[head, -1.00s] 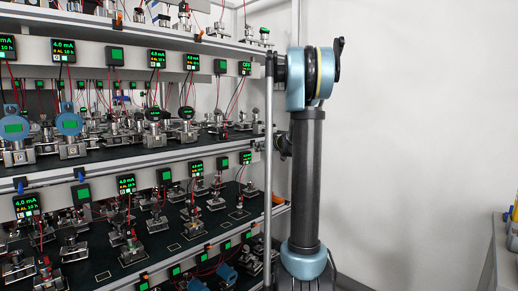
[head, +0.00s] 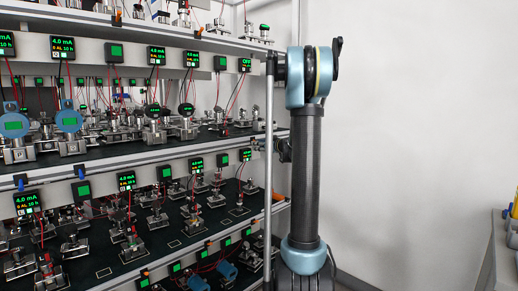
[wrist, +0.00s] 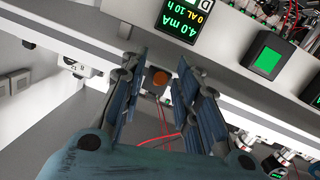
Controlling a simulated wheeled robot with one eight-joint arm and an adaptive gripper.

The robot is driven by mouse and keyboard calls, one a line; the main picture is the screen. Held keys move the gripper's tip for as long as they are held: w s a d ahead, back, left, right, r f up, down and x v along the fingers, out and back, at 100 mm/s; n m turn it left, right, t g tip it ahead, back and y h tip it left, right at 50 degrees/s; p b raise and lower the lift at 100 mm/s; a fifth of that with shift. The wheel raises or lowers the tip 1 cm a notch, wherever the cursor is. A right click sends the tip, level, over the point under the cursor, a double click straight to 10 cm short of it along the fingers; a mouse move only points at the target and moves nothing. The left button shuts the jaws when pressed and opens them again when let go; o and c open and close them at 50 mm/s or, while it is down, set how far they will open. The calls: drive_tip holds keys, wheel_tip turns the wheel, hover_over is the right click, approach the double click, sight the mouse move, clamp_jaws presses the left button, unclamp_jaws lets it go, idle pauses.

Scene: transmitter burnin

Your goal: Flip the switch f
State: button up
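My gripper (wrist: 160,72) is open, with one blue-padded finger on each side of that piece. I cannot tell whether either finger touches it. In the head view, small blue levers (head: 21,183) and orange levers (head: 209,245) sit along the shelf rails. A display (wrist: 181,27) reading 4.0 mA, 0 AL, 10 h is upside down beyond my fingers in the wrist view.
A rack with several shelves (head: 130,150) of transmitters, displays and red wires fills the left of the head view. A green-screened box (wrist: 268,54) and loose red wires (wrist: 165,136) are close to my gripper.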

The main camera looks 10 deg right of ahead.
drive_tip(key=shift+s, duration=0.15)
drive_tip(key=v, duration=1.1)
drive_tip(key=shift+s+d, duration=0.25)
drive_tip(key=shift+s, duration=0.05)
drive_tip(key=s+a+f+m+g+h, duration=0.1)
drive_tip(key=s+a+f+g, duration=0.4)
drive_tip(key=s, duration=0.6)
drive_tip(key=s+a+f+m+g, duration=0.1)
drive_tip(key=s+a+f+g, duration=0.1)
drive_tip(key=s+a+f, duration=0.7)
drive_tip(key=s+d+f+m+g+h, duration=0.1)
drive_tip(key=s+f, duration=0.3)
drive_tip(key=s, duration=0.4)
drive_tip(key=s+d+f+m+g+h, duration=0.2)
drive_tip(key=s+d+f+h, duration=0.1)
drive_tip(key=s, duration=0.5)
drive_tip(key=s+d+f+m+g+h, duration=0.2)
drive_tip(key=s+f, duration=0.3)
drive_tip(key=s, duration=0.4)
drive_tip(key=shift+d+m+h, duration=0.3)
drive_tip(key=shift+d+h, duration=0.2)
drive_tip(key=shift+d, duration=0.25)
drive_tip(key=shift+s, duration=0.1)
